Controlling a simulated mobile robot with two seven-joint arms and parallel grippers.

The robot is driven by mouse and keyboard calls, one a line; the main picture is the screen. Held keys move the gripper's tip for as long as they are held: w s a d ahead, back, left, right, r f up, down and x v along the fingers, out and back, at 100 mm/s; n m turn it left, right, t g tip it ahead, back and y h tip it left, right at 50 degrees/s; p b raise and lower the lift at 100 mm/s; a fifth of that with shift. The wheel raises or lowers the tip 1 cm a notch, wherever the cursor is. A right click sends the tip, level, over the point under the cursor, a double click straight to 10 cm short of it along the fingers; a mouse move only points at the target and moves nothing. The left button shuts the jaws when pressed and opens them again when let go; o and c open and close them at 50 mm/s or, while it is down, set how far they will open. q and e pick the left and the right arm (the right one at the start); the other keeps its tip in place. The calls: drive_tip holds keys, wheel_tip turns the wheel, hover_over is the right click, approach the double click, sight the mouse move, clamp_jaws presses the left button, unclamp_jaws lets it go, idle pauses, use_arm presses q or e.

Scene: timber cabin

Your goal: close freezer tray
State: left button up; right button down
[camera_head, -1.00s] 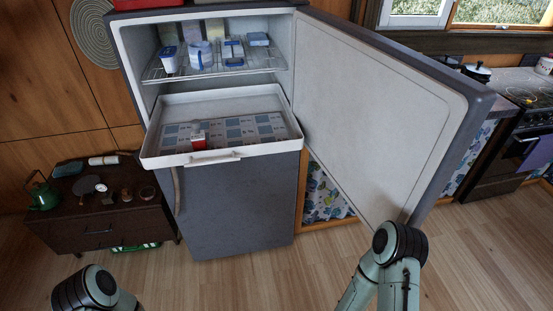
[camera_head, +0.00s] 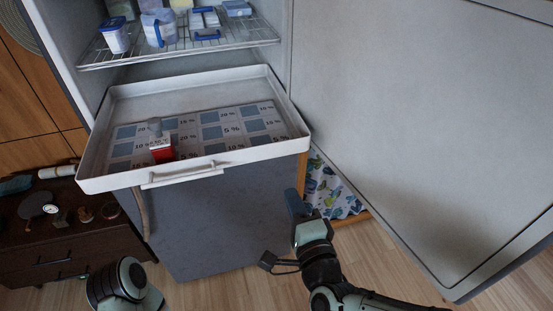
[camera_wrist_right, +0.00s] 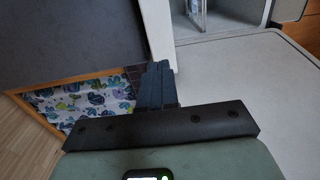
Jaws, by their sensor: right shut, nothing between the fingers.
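The white freezer tray (camera_head: 120,172) is pulled out of the open freezer in the head view, with its handle (camera_head: 184,175) on the front wall. A small red and white item lies in it on a patterned liner. My right gripper (camera_head: 294,203) is below and right of the tray's front right corner, apart from it, and is shut and empty. In the right wrist view its dark fingers (camera_wrist_right: 157,85) are together. My left arm shows at the bottom left, but its gripper cannot be made out.
The freezer door (camera_head: 415,110) stands wide open on the right. A wire shelf (camera_head: 250,42) with several containers is above the tray. A low dark cabinet (camera_head: 60,245) stands at the left. A floral curtain (camera_head: 338,190) hangs beside the freezer.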

sight(273, 152)
use_arm(q)
wheel_tip(273, 152, up, 2)
drive_tip(key=shift+r+p, duration=0.1)
drive_tip(key=shift+p, duration=1.1)
use_arm(e)
drive_tip(key=x, duration=1.2)
drive_tip(key=shift+w+a+f, duration=0.1)
drive_tip(key=shift+w, duration=0.25)
